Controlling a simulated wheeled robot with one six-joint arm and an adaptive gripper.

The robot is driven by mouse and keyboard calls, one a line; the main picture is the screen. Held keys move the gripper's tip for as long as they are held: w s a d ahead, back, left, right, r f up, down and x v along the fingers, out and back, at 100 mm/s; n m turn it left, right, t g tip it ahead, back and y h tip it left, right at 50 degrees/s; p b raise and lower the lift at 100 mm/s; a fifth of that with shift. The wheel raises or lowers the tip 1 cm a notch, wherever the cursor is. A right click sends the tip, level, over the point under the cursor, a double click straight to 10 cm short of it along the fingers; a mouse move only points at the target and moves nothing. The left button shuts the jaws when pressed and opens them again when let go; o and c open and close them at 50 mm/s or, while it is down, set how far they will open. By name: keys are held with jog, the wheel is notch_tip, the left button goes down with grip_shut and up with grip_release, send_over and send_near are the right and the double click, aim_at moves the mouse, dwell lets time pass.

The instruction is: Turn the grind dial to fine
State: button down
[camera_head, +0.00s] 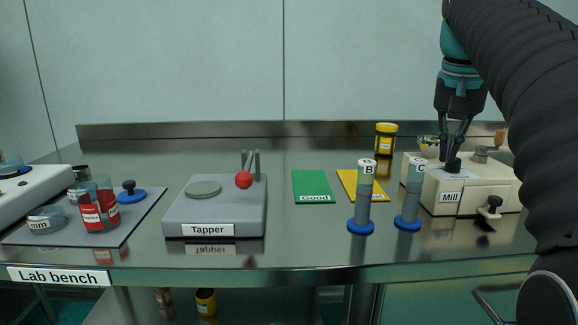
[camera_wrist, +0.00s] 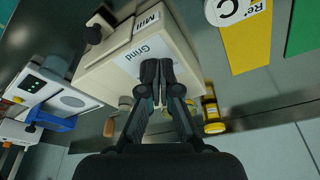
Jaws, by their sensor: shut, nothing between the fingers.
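The cream mill (camera_head: 510,180) stands at the right of the bench with a "Mill" label on its front. It also fills the upper left middle of the wrist view (camera_wrist: 105,82). A small dark dial (camera_head: 453,167) sits on a pale plate on its top. A "Grind" label (camera_wrist: 147,52) lies on that top in the wrist view. My gripper (camera_head: 455,158) is shut and points down over the dial, with its tips at or just above it. The fingers (camera_wrist: 157,66) hide the dial in the wrist view, so contact and pointer setting cannot be told.
A dark knob (camera_head: 490,207) sticks out of the mill's front. Cylinder C (camera_head: 411,195) and cylinder B (camera_head: 363,200) stand close on the left. A grey metal knob (camera_head: 481,154), a bowl (camera_head: 428,147) and a yellow jar (camera_head: 386,138) are near the mill. The Tapper (camera_head: 215,212) is farther left.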

jog(key=shift+w+d+v, duration=0.1)
jog(key=shift+w+v, duration=0.05)
jog(key=shift+v, duration=0.6)
jog(key=shift+w+d+v, duration=0.1)
jog(key=shift+w+v, duration=0.05)
jog(key=shift+v, duration=0.6)
jog(key=shift+w+d+v, duration=0.1)
jog(key=shift+w+v, duration=0.05)
jog(key=shift+v, duration=0.65)
jog(key=shift+r, duration=0.1)
